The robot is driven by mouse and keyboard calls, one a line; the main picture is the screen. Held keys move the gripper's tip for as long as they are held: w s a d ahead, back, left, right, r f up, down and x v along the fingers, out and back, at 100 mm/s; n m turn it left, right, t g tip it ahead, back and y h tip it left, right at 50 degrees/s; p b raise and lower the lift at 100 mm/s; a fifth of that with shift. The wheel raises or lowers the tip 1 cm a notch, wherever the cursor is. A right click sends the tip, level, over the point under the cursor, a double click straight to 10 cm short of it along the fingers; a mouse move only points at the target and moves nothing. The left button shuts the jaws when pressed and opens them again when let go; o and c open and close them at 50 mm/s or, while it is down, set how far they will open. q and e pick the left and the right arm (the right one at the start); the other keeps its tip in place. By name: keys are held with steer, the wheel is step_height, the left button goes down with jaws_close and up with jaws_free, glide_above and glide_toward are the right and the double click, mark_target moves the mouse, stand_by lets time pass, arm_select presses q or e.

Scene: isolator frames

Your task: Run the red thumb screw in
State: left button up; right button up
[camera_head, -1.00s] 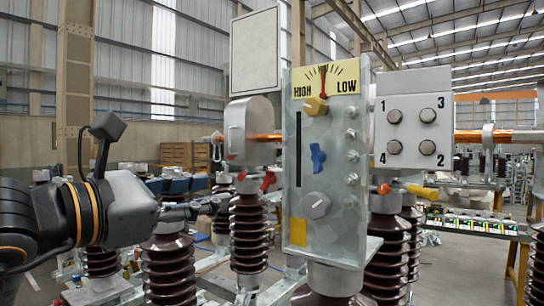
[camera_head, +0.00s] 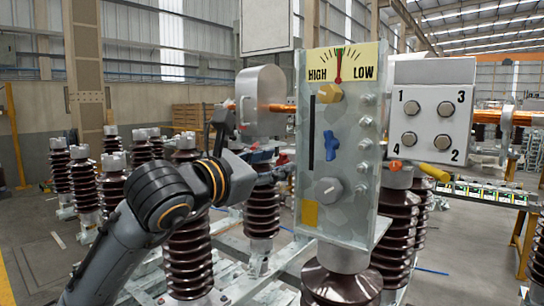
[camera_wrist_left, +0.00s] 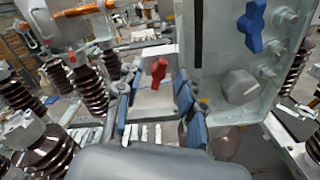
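The red thumb screw (camera_wrist_left: 158,72) shows in the left wrist view, wing-shaped and upright, left of the clear-sided panel. It lies between the spread fingers of my left gripper (camera_wrist_left: 155,92), apart from both blue finger pads. In the head view my left gripper (camera_head: 268,163) reaches in from the left, beside the panel's left edge and below the grey round housing (camera_head: 262,102). There the thumb screw cannot be made out behind the gripper and panel. My left gripper is open and empty. My right gripper is not in view.
Brown ribbed insulators (camera_head: 188,245) stand below and around.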

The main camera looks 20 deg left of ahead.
arm_select(q)
steer(key=shift+c, duration=0.2)
jaws_close()
